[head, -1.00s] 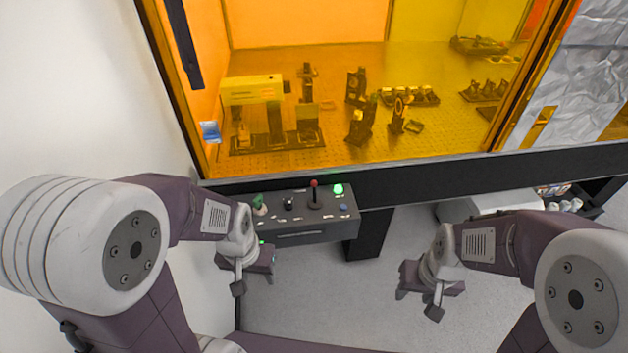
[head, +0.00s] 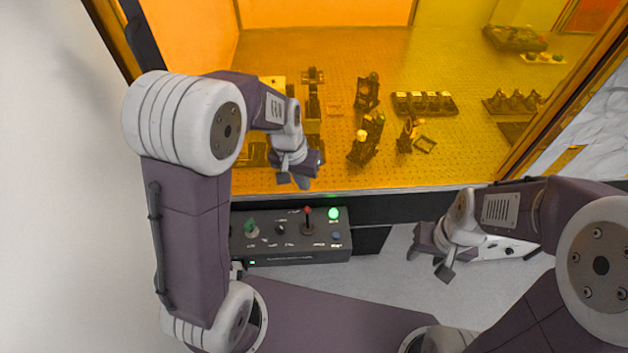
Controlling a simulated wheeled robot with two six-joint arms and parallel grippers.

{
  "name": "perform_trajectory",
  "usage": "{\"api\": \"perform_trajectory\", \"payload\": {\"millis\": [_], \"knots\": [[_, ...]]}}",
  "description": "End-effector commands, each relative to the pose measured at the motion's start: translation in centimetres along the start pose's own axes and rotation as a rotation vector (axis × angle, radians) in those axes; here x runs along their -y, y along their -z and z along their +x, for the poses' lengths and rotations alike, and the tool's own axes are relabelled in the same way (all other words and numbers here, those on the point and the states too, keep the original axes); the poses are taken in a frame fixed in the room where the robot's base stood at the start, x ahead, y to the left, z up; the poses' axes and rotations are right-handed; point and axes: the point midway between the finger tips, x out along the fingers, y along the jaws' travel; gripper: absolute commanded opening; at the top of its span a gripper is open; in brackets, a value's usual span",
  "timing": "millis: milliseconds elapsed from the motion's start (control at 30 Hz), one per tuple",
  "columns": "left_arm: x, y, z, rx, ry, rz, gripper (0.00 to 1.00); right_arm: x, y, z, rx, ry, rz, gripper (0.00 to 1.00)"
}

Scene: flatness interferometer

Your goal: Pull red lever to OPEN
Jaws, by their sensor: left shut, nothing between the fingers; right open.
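The red-tipped lever (head: 308,217) stands near upright on the dark control box (head: 290,257), in the middle-right part of its top panel. My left gripper (head: 306,180) is shut and empty, above and behind the box in the picture, in front of the amber window. It is apart from the lever. My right gripper (head: 432,266) is open and empty, to the right of the box and clear of it. The panel's small lettering is too small to read.
A lit green lamp (head: 334,213), a green knob (head: 251,228), a black knob (head: 280,230) and a blue button (head: 337,236) sit around the lever. The amber enclosure (head: 380,60) with optics rises behind. A white wall (head: 60,200) stands at left.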

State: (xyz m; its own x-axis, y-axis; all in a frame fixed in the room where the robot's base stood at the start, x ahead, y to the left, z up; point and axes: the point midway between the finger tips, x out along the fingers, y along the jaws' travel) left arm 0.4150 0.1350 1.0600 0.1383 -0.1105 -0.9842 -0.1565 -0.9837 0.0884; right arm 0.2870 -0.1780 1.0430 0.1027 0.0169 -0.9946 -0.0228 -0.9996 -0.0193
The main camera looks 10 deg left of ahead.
Motion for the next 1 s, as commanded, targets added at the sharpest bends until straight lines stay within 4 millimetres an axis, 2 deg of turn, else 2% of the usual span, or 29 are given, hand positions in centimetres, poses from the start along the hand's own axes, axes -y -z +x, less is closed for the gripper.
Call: {"api": "perform_trajectory", "payload": {"millis": [33, 467, 567, 800, 1000], "knots": [[-0.1, 0.0, -0.3, 0.003, 0.000, 0.001, 0.00, 0.0, 0.0, -0.5, 0.000, 0.000, 0.000, 0.45], [-0.1, -0.1, 0.3, 0.005, 0.000, 0.001, 0.00, 0.0, 0.0, -0.3, 0.000, 0.000, 0.000, 0.45], [-0.1, -0.2, 1.7, 0.009, -0.001, 0.000, 0.00, 0.0, 0.1, -0.3, 0.000, 0.000, 0.000, 0.45], [-0.1, -0.2, 6.5, 0.009, -0.001, 0.002, 0.00, 0.0, 0.1, -0.4, 0.000, 0.000, 0.000, 0.45], [-0.1, -0.2, 9.1, 0.006, -0.001, 0.001, 0.00, 0.0, 0.1, -0.3, 0.000, 0.000, 0.000, 0.45]]}}
